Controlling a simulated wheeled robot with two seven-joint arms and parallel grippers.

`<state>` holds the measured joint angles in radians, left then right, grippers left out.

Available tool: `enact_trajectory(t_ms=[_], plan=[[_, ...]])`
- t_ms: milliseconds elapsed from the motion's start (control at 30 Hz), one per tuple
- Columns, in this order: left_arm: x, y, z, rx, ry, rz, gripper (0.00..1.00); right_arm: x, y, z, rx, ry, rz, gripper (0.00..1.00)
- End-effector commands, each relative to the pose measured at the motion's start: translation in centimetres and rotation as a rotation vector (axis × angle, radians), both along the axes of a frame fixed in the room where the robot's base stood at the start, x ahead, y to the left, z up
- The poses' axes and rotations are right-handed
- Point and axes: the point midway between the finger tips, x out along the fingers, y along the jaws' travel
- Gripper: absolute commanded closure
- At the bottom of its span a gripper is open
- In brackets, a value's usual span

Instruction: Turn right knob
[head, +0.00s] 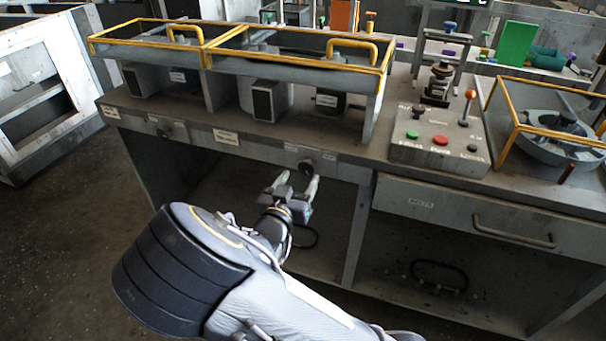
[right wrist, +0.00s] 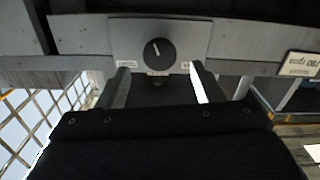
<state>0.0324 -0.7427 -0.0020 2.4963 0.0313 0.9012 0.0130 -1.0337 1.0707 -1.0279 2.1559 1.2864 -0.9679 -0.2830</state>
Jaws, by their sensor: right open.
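The right knob (head: 306,167) is a dark round dial on the front edge of the grey workbench (head: 245,150). In the right wrist view the knob (right wrist: 159,52) is black with a pale pointer mark near its top and sits on a light plate. My right gripper (head: 298,184) is open and empty just in front of the knob. In the right wrist view its two fingers (right wrist: 161,80) lie to the left and right of the knob, and no contact is visible. My left gripper is not in view.
A left knob (head: 163,133) sits further left on the same bench edge. A drawer with a handle (head: 514,232) is to the right. A control box with green and red buttons (head: 439,141) and yellow-framed guards (head: 290,58) stand on the bench top. The shelf space below is mostly open.

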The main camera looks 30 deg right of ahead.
Motion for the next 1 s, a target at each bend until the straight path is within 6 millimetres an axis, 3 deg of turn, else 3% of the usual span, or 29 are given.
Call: enact_trajectory(t_ms=[200, 567, 900, 1000], plan=[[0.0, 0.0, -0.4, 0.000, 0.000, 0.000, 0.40, 1.9, -2.3, -0.1, 0.002, 0.000, -0.001, 0.40], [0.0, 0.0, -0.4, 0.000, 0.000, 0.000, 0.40, 2.4, -2.8, -0.1, 0.002, 0.002, 0.002, 0.40], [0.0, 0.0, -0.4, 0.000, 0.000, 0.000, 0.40, 2.4, -2.8, -0.1, 0.002, 0.002, 0.002, 0.82], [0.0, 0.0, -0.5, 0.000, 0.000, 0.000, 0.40, 2.4, -2.8, -0.1, 0.012, -0.007, 0.001, 0.84]])
